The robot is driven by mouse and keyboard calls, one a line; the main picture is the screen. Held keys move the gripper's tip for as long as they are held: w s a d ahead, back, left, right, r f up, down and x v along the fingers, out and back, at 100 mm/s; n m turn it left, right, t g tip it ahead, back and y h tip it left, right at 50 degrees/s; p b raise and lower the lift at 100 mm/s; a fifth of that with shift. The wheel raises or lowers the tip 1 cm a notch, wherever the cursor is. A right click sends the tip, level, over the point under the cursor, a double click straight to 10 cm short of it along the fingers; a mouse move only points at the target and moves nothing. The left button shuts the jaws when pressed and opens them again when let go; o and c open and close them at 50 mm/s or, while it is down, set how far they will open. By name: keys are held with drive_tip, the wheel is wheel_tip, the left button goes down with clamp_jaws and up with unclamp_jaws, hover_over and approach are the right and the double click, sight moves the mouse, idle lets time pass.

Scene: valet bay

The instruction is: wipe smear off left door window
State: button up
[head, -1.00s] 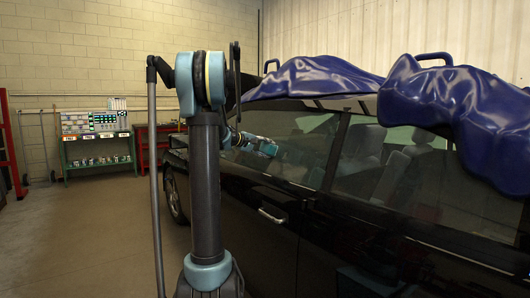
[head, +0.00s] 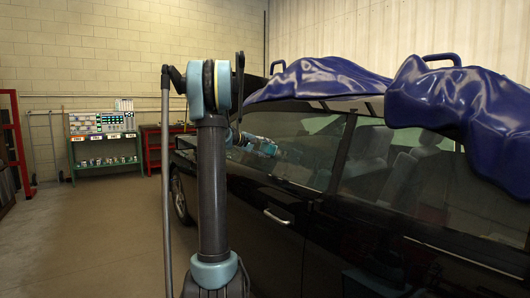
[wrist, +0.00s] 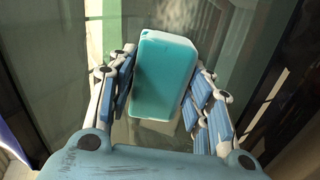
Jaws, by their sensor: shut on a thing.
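My gripper (wrist: 162,92) is shut on a teal sponge-like block (wrist: 164,72) in the wrist view, with a blue-padded finger on each side. A pale, cloudy smear (wrist: 179,14) shows on the glass just beyond the block's far end. I cannot tell whether the block touches the glass. In the head view, my gripper (head: 262,146) is small and lies close to the dark car's front side window (head: 305,160). My own arm hides part of that area, and the block and smear cannot be made out there.
The black car (head: 330,235) fills the right side, with a door handle (head: 277,217) below the window. Draped blue covers (head: 318,80) with handles lie on its roof. A green shelf (head: 104,160) and red cart (head: 158,147) stand at the back. The left floor is clear.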

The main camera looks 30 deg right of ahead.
drive_tip(key=w, duration=0.5)
drive_tip(key=shift+w+a, duration=0.1)
drive_tip(key=shift+w, duration=0.3)
drive_tip(key=shift+s, duration=0.1)
drive_tip(key=shift+s+d, duration=0.15)
drive_tip(key=shift+s, duration=0.8)
drive_tip(key=shift+s+d, duration=0.15)
drive_tip(key=shift+s, duration=0.8)
drive_tip(key=shift+c, duration=0.3)
drive_tip(key=shift+s, duration=3.55)
drive_tip(key=shift+s+d, duration=0.15)
drive_tip(key=shift+s, duration=0.8)
drive_tip(key=shift+s+d, duration=0.1)
drive_tip(key=shift+s, duration=0.8)
drive_tip(key=v, duration=0.6)
